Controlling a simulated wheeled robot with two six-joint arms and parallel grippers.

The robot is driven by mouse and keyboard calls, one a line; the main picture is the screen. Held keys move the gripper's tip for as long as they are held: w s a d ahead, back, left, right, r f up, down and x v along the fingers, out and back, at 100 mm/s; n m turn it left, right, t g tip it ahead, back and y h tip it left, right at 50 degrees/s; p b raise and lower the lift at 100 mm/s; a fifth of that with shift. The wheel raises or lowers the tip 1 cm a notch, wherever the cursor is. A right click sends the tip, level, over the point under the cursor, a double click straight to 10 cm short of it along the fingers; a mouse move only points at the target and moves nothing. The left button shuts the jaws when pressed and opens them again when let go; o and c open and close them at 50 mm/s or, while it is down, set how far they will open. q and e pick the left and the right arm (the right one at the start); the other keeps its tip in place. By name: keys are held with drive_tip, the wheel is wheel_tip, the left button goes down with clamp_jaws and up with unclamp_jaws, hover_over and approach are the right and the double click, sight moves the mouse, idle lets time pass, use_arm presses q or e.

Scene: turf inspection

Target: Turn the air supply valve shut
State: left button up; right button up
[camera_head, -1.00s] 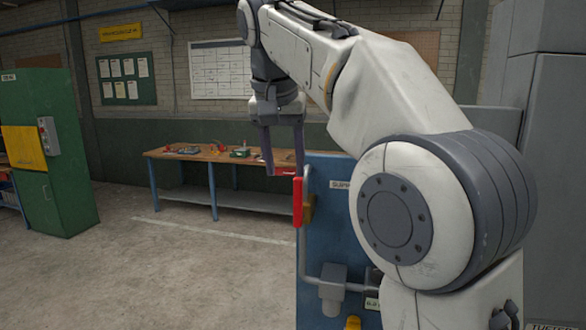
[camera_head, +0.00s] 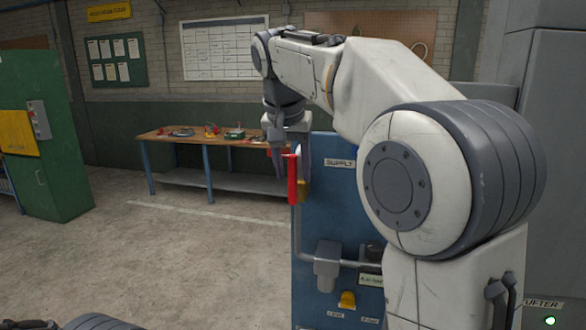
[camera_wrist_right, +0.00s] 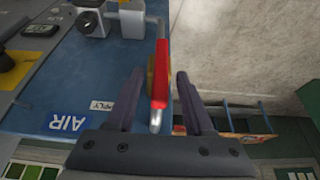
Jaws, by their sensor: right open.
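The air supply valve has a red lever handle (camera_head: 292,180) at the left edge of a blue panel (camera_head: 335,225) marked "SUPPLY". The handle stands upright in the head view, with a brass-yellow valve body (camera_head: 304,191) just right of it. My right gripper (camera_head: 290,165) is open and points down at the handle. In the right wrist view the red handle (camera_wrist_right: 160,75) lies between the two spread fingers (camera_wrist_right: 158,100), with gaps on both sides. I cannot tell how deep it sits between them. My left gripper is out of view.
A grey pipe (camera_head: 299,230) runs down the panel to a grey fitting (camera_head: 327,262); a yellow knob (camera_head: 347,300) sits below. A workbench (camera_head: 190,140) with tools stands behind, a green cabinet (camera_head: 45,140) at left. The floor (camera_head: 180,255) between is clear.

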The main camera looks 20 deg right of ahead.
clamp_jaws()
idle(1.4)
